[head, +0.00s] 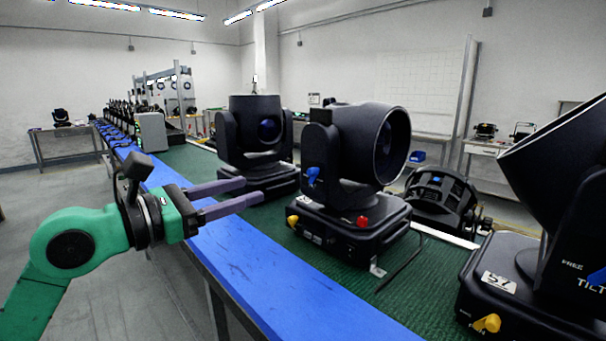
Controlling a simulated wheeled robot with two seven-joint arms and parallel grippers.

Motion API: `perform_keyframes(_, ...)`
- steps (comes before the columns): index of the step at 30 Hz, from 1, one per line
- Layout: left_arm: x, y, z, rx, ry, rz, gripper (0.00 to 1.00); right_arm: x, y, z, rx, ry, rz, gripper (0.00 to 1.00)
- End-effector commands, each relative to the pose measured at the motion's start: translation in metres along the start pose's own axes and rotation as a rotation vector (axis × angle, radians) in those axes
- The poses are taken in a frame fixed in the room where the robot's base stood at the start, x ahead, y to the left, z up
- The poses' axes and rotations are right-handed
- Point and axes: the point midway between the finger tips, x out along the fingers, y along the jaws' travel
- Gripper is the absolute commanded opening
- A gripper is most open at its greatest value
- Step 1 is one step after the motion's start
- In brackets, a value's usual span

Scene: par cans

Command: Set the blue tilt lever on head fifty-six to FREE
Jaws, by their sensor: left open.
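The middle moving head (345,150) stands on the bench with its lens drum turned right. Its number tag is too small to read; it stands beside the head marked 57. Its blue tilt lever (313,175) is on the near lower side of the yoke arm; its lever setting cannot be read. My left gripper (252,190) is open and empty, its two purple fingers pointing right toward the middle head. In the picture the fingertips are left of the blue lever, apart from it. My right gripper is not in view.
Head 57 (498,283) stands close at the right, with FREE and TILT lettering and a blue lever at the edge. Another head (262,180) stands behind my fingers. The middle base carries a yellow lever (292,221) and red knob (362,221). The blue bench edge (260,285) is clear.

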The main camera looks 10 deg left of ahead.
Motion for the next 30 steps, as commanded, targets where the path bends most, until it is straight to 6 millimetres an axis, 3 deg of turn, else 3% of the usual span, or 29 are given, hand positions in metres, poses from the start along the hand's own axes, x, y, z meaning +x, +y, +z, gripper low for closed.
perform_keyframes(5,0.032,0.001,0.010,-0.008,-0.005,-0.005,0.52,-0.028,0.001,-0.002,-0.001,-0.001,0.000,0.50)
perform_keyframes(9,0.071,0.001,0.010,-0.012,-0.008,-0.006,0.52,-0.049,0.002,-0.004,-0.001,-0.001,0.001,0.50)
perform_keyframes(16,0.126,-0.001,0.006,-0.012,-0.007,-0.006,0.52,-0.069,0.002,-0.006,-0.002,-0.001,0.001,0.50)
perform_keyframes(21,0.141,-0.003,0.002,-0.009,-0.004,-0.006,0.52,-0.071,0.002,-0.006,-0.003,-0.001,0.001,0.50)
perform_keyframes(27,0.142,-0.003,0.000,-0.008,-0.003,-0.006,0.52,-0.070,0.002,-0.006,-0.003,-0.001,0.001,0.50)
perform_keyframes(28,0.142,-0.003,0.000,-0.008,-0.003,-0.006,0.48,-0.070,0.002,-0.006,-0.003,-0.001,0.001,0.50)
perform_keyframes(30,0.141,-0.003,0.000,-0.009,-0.003,-0.006,0.21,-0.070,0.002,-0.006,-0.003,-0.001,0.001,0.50)
